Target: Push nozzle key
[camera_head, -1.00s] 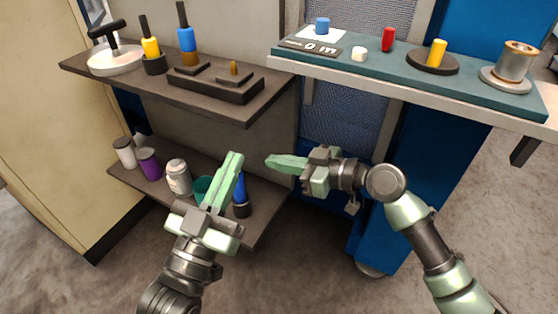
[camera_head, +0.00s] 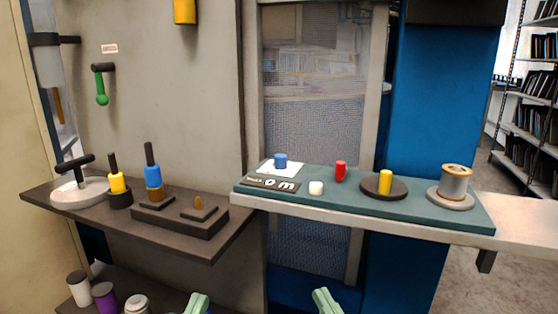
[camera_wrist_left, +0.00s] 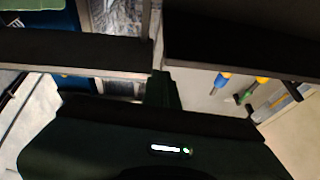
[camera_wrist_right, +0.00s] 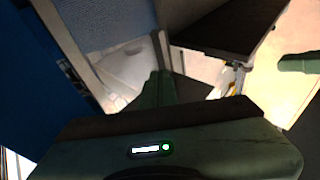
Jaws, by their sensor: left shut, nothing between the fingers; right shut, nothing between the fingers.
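I cannot tell for sure which thing is the nozzle key. On the wall at the left, a grey dispenser (camera_head: 46,65) has a dark side knob (camera_head: 68,40) and a brownish spout (camera_head: 59,105). To its right hangs a green handle (camera_head: 101,90) on a dark mount, below a small label (camera_head: 110,48). My left gripper (camera_head: 197,302) is shut and empty at the picture's bottom edge. My right gripper (camera_head: 324,300) is shut and empty, to its right. Both are low in front of the shelves, apart from everything on the wall. Only their tips show in the head view.
The left shelf (camera_head: 215,250) holds a dark-handled tool on a white disc (camera_head: 80,192), yellow and blue handled tools, and a dark block (camera_head: 175,222). The right shelf (camera_head: 320,205) holds a blue cap, red and yellow cylinders and a metal spool (camera_head: 454,185). Jars stand lower left.

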